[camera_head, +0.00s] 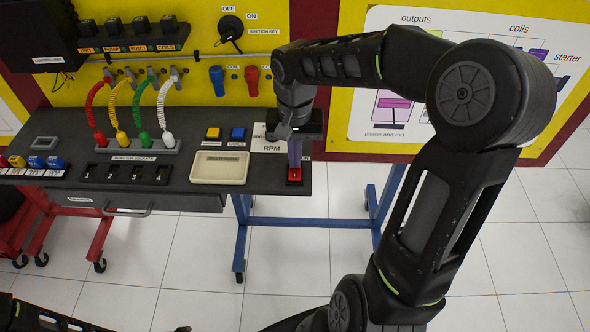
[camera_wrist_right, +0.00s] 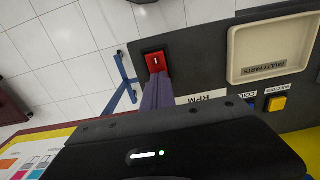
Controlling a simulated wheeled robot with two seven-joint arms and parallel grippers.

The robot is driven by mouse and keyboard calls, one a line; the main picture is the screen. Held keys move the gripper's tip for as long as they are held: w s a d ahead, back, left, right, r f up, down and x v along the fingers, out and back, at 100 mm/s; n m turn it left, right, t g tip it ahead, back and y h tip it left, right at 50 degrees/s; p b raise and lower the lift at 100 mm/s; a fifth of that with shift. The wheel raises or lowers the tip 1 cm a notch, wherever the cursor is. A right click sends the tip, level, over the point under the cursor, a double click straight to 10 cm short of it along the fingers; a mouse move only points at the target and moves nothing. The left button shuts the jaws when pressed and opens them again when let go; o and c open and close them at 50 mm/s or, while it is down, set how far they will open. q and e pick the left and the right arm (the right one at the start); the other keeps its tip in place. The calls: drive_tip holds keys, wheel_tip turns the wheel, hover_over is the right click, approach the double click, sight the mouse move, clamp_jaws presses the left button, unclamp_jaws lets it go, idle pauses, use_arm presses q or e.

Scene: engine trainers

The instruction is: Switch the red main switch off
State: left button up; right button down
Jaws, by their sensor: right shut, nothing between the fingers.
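The red main switch (camera_head: 294,175) sits near the right front corner of the dark bench top. In the right wrist view the red switch (camera_wrist_right: 156,62) is a red rocker in a dark frame, with a white mark on it. My right gripper (camera_head: 295,166) points down at the switch, with its fingers shut and empty. In the right wrist view its fingertips (camera_wrist_right: 157,76) are at the near edge of the rocker and cover part of it; I cannot tell whether they touch it. My left gripper is not in view; only a piece of that arm shows at the bottom left.
A cream tray (camera_head: 220,182) lies left of the switch, with a yellow button (camera_head: 213,133) and a blue button (camera_head: 238,134) behind it. The RPM label (camera_head: 272,146) is near my gripper. Coloured cables and the ignition key (camera_head: 231,28) are further left and back.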

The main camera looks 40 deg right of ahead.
wheel_tip(320, 180, up, 7)
drive_tip(key=p, duration=0.4)
drive_tip(key=shift+f, duration=0.15)
idle(0.5)
